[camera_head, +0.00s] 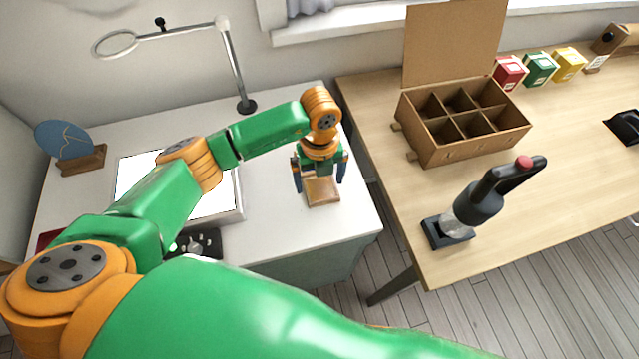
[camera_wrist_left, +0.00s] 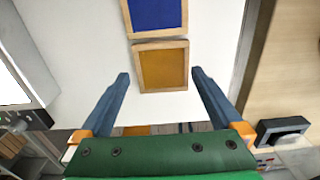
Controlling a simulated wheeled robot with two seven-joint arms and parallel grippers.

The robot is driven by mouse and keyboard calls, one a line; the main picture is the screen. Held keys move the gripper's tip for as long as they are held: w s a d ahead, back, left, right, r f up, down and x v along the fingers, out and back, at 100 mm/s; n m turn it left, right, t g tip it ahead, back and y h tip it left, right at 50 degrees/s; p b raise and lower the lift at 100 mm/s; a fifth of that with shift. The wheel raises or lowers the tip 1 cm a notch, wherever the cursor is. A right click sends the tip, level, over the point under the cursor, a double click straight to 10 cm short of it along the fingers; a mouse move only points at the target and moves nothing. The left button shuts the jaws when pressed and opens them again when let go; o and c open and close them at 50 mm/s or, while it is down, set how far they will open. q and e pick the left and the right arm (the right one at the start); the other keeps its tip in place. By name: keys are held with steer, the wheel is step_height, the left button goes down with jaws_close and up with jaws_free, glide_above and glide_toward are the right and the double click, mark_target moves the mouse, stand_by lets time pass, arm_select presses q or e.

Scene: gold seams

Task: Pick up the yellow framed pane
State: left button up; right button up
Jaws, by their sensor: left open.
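The yellow framed pane (camera_wrist_left: 163,68), an amber panel in a light wooden frame, lies flat on the white table in the left wrist view. It also shows in the head view (camera_head: 322,192), near the table's front right corner, partly hidden by my gripper. My left gripper (camera_head: 319,183) is open above it. In the left wrist view my left gripper's fingertips (camera_wrist_left: 160,76) are spread wider than the frame, one to each side, with visible gaps. My right gripper is not in view.
A blue framed pane (camera_wrist_left: 157,14) lies just beyond the yellow one. A light panel (camera_head: 228,205), a ring lamp (camera_head: 236,70) and a blue disc on a wooden stand (camera_head: 64,140) share the white table. The wooden table holds a compartment box (camera_head: 470,150) and a dark hand press (camera_head: 480,205).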

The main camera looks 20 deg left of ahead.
mark_target(321, 190)
arm_select(q)
steer(key=shift+w+d+f, duration=0.1)
steer(key=shift+d+f, duration=0.1)
steer(key=shift+f, duration=0.95)
steer(key=c, duration=1.2)
